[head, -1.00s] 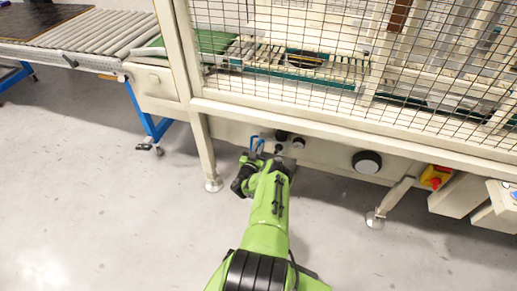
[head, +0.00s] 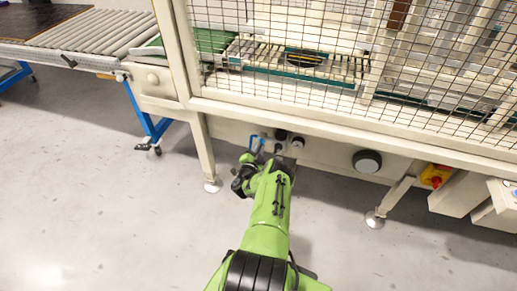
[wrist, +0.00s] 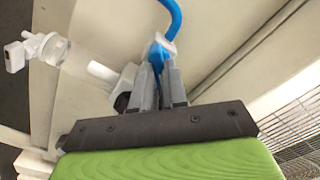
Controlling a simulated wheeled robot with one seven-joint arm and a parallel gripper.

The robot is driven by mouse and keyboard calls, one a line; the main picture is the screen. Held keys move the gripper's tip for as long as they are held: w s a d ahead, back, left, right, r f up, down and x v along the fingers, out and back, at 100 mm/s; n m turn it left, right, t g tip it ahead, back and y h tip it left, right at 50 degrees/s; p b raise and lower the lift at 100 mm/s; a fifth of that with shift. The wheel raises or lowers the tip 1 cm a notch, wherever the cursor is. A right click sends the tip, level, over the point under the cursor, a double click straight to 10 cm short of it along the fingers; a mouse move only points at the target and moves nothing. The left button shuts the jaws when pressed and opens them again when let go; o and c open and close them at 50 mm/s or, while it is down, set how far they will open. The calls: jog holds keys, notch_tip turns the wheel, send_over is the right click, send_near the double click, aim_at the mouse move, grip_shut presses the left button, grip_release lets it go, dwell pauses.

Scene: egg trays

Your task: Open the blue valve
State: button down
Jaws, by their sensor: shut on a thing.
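The blue valve (head: 256,139) shows in the head view as a small blue curved part on the lower front beam of the machine. In the wrist view its blue part (wrist: 175,14) curves down from the top edge to a white piece at my fingertips. My gripper (wrist: 161,65) is shut on the blue valve, with its grey fingers on either side of the blue part. The fingers hide some of the valve. In the head view my arm hides the fingertips.
White fittings (wrist: 80,61) stand left of the fingers in the wrist view. A machine leg (head: 203,152) stands left of my gripper. The floor in front is clear.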

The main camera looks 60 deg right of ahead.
jog(key=m, duration=0.8)
jog(key=shift+f+m, duration=0.3)
jog(key=shift+f, duration=0.05)
jog(key=shift+a+m, duration=0.1)
jog(key=shift+m, duration=0.2)
jog(key=c, duration=1.2)
grip_release()
jog(key=shift+r, duration=0.1)
jog(key=shift+o, duration=0.2)
jog(key=s+a+p, duration=0.2)
jog(key=a+p, duration=0.5)
jog(key=a, duration=0.8)
jog(key=shift+s+a, duration=0.25)
